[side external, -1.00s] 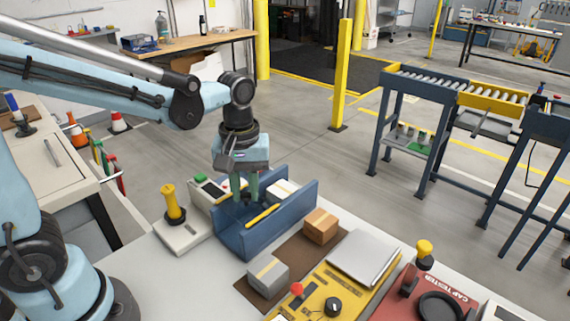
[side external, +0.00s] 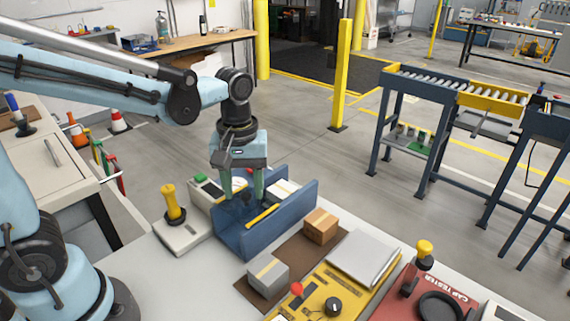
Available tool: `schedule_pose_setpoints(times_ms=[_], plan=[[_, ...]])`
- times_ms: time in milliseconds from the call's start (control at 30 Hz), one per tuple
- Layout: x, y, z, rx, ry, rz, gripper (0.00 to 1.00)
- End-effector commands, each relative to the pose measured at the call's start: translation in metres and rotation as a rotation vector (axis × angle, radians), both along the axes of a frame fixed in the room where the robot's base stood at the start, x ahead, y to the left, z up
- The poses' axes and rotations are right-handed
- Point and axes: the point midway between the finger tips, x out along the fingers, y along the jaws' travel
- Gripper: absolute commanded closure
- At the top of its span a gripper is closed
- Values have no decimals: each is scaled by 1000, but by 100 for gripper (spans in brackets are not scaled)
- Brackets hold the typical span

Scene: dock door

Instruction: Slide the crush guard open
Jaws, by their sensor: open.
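A flat silver-grey panel (side external: 365,257) with a raised right edge lies over the far part of a yellow unit (side external: 311,291). It may be the crush guard, but I cannot read a label that confirms it. The unit also has a red knob (side external: 297,289) and a black dial (side external: 333,305). My gripper (side external: 243,198) points down, well to the left of the panel, in or over a blue open-topped channel (side external: 264,231). Its green fingers are apart, and I see nothing held. A yellow bar (side external: 263,215) lies in the channel beside the fingers. The fingertips are partly hidden.
Two boxes, grey (side external: 268,276) and brown (side external: 320,226), sit on a brown mat (side external: 291,250) between the channel and the yellow unit. A yellow-handled device (side external: 180,231) stands at left. A red cap tester (side external: 433,285) stands at right.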

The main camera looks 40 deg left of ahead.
Motion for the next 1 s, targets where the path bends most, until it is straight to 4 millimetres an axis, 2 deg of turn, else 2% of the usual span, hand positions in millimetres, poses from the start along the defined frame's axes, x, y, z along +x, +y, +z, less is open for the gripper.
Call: schedule_pose_setpoints(times_ms=[600, 800, 1000], plan=[[-1, 0, 92, 0, 1, 0, 50], [0, 0, 109, 0, 1, 0, 50], [-1, 0, 113, 0, 1, 0, 50]])
